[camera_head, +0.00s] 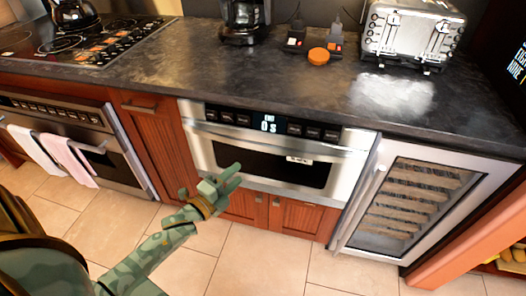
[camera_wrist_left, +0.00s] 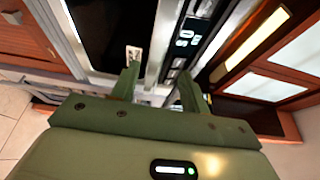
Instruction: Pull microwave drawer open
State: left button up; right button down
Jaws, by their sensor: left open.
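The microwave drawer (camera_head: 268,160) is built in under the dark counter, with a steel frame, a dark window and a lit control strip (camera_head: 268,124) above it. It looks shut. Its handle bar runs across the top of the drawer front. My left gripper (camera_head: 232,178) is in front of the drawer's left part and hides some of it. In the left wrist view the gripper (camera_wrist_left: 158,85) is open, its two fingers pointing at the steel edge between window and control panel. I cannot tell whether the fingers touch the handle. My right gripper is not in view.
An oven with towels (camera_head: 70,150) is at the left and a wine cooler (camera_head: 415,200) at the right. On the counter (camera_head: 190,70) are a coffee maker (camera_head: 245,20), an orange disc (camera_head: 318,56) and a toaster (camera_head: 410,30). The tiled floor (camera_head: 260,265) before the drawer is clear.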

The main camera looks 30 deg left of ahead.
aim_at(264, 149)
pick_arm(q)
jog(key=w+b, duration=0.1)
jog(key=w, duration=0.3)
jog(key=w+d+b, duration=0.1)
jog(key=w, duration=0.3)
jog(key=w+b, duration=0.1)
jog(key=w, duration=0.4)
jog(key=shift+w+d+f, duration=0.1)
jog(key=shift+d, duration=0.15)
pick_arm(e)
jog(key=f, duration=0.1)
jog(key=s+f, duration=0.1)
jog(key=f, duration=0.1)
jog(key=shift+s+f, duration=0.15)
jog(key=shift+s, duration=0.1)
pick_arm(q)
grip_shut()
